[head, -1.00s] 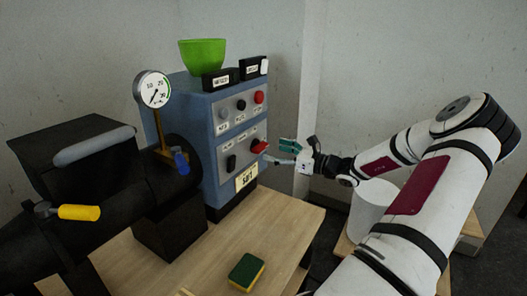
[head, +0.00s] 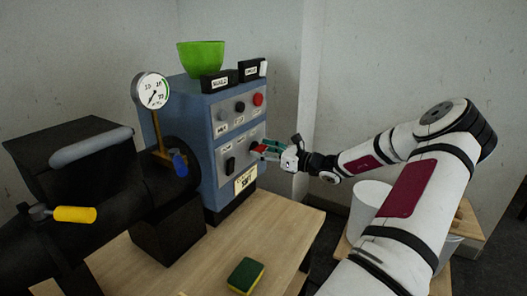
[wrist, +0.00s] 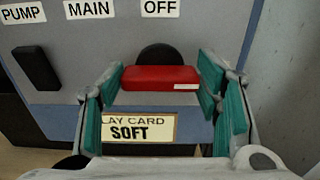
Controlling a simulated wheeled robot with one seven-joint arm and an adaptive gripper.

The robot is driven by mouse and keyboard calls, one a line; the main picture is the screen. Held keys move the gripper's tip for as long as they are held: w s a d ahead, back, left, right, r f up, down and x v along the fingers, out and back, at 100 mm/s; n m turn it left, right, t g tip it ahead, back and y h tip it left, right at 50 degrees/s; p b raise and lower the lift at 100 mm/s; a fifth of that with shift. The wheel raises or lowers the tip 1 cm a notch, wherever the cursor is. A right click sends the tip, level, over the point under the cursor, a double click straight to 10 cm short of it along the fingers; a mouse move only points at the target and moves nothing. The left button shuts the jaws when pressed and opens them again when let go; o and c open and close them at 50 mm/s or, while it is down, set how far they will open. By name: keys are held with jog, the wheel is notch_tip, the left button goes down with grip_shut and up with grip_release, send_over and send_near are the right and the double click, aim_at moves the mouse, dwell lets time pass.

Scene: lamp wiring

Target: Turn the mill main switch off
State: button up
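The main switch is a black round knob (wrist: 160,54) with a red bar handle (wrist: 172,78) on the blue cabinet's lower grey panel. The handle lies level in the wrist view, with a white mark near its right end. Labels MAIN (wrist: 89,9) and OFF (wrist: 160,8) sit above, OFF over the knob. My gripper (wrist: 163,88) is open, its teal pads on either side of the handle, close to its ends; I cannot tell if they touch. In the head view my gripper (head: 270,150) is at the panel and partly covers the handle.
A black pump switch (wrist: 36,67) is left of the handle. A card reading SOFT (wrist: 138,127) is below. A green bowl (head: 201,56) tops the cabinet (head: 204,146). A sponge (head: 245,275) lies on the table (head: 222,240). A wall stands right of the cabinet.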

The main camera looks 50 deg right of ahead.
jog(key=shift+n, duration=0.4)
jog(key=n, duration=0.3)
jog(key=shift+a+f+n, duration=0.1)
jog(key=shift+n, duration=0.3)
jog(key=n+b, duration=0.2)
jog(key=n, duration=0.2)
jog(key=shift+f+n, duration=0.1)
jog(key=shift+n, duration=0.2)
jog(key=n+b, duration=0.4)
jog(key=n, duration=0.1)
jog(key=shift+f, duration=0.15)
jog(key=n+b, duration=0.3)
jog(key=b, duration=0.1)
jog(key=shift+a+n, duration=0.1)
jog(key=shift+n, duration=0.2)
jog(key=shift+b, duration=0.4)
jog(key=o, duration=1.2)
jog(key=shift+c, duration=0.2)
